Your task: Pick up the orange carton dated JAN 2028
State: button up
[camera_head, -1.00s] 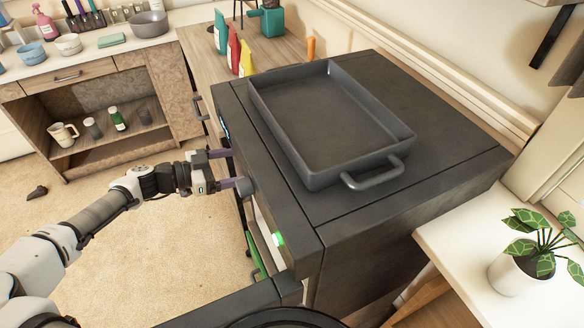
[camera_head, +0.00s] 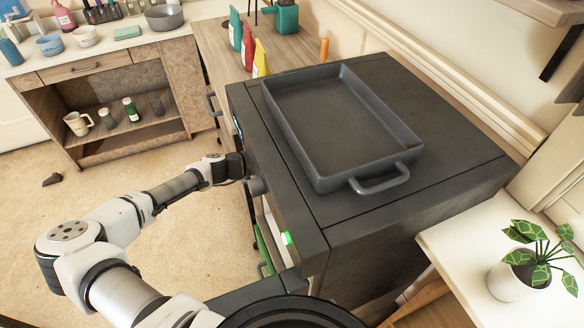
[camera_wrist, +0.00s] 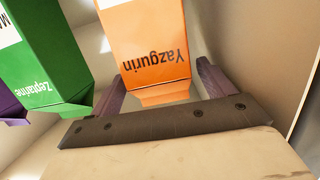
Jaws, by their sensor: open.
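In the wrist view, an orange carton (camera_wrist: 148,42) printed "Yazgurin" fills the upper middle. No date shows on its visible faces. My gripper (camera_wrist: 160,74) is open, with one purple-grey finger on each side of the carton's near end. I cannot tell whether either finger touches it. A green carton (camera_wrist: 42,62) printed "Zeptarine" stands to the left, close to the left finger. In the head view, my arm reaches to the front of the dark appliance (camera_head: 440,190), and its fingers and the cartons are hidden.
A purple carton (camera_wrist: 12,110) shows at the wrist view's left edge. Pale walls surround the cartons, with a wall edge (camera_wrist: 302,80) close on the right. A grey roasting pan (camera_head: 345,125) lies on the appliance. A potted plant (camera_head: 515,275) stands on the right counter.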

jog(key=shift+w+d+f, duration=0.1)
jog(key=shift+d, duration=0.15)
grip_shut()
dwell(0.4)
